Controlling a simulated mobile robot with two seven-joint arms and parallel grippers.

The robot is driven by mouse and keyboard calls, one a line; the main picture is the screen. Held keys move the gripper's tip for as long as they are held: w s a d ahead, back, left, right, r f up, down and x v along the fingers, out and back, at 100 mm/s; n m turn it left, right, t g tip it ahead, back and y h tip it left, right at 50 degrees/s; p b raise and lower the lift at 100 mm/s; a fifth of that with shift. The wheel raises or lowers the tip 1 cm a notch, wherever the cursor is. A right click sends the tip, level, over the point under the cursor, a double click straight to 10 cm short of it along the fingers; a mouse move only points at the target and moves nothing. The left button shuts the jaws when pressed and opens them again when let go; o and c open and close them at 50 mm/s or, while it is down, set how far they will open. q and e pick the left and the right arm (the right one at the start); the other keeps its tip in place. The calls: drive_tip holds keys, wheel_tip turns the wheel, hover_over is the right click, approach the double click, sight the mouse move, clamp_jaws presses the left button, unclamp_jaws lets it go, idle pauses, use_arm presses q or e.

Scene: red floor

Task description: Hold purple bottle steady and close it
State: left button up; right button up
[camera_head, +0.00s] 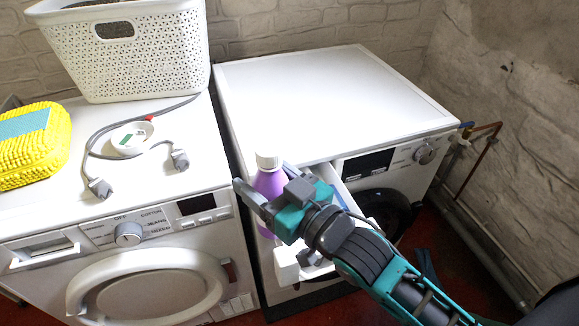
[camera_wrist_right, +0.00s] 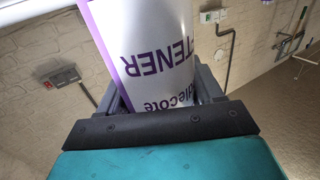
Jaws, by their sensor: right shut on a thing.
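The purple bottle (camera_head: 268,184) stands upright at the front of the right-hand washing machine, with a white cap (camera_head: 268,159) on its top. Whether the cap is fully tightened cannot be told. My right gripper (camera_head: 263,181) reaches in from the lower right and is shut on the bottle's body below the cap. In the right wrist view the bottle's white and purple label (camera_wrist_right: 155,45), with upside-down lettering, fills the space between the fingers (camera_wrist_right: 155,95). My gripper hides part of the bottle's lower body. My left gripper is in neither view.
The right-hand washing machine (camera_head: 320,95) has a clear white top, and its detergent drawer (camera_head: 345,198) is pulled out beside my gripper.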

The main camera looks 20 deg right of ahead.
drive_tip(key=a+n+g+y, duration=0.2)
drive_tip(key=a+n+y, duration=0.1)
drive_tip(key=a, duration=0.3)
drive_tip(key=shift+s+r+n+g+y, duration=0.2)
drive_tip(key=shift+s+n+g+y, duration=0.15)
drive_tip(key=shift+y, duration=0.55)
drive_tip(key=shift+w+a, duration=0.1)
